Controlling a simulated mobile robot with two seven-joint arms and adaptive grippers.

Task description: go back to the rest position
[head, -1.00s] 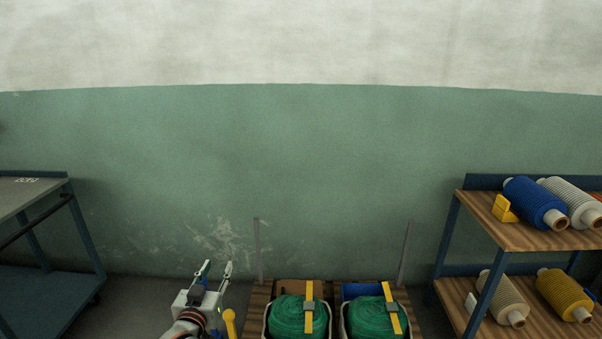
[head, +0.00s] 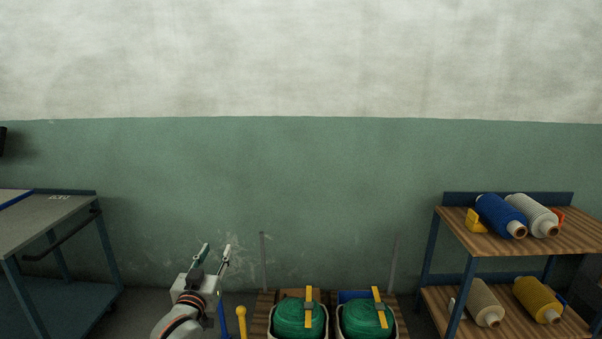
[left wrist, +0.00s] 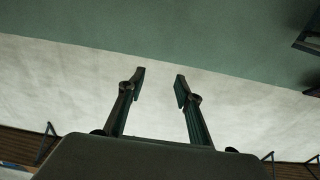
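My left gripper (head: 215,255) is raised at the bottom of the head view, left of the green netting bundles, with its fingers pointing up. In the left wrist view its two fingers (left wrist: 160,85) stand apart with nothing between them, only wall behind. My right gripper is in neither view.
Two green bundles with yellow straps (head: 299,318) (head: 366,319) sit in bins on a wooden surface. A blue-framed rack (head: 500,238) at right holds blue, white and yellow rolls. A grey-topped cart (head: 45,215) stands at left. A yellow-knobbed post (head: 241,312) is just right of my left gripper.

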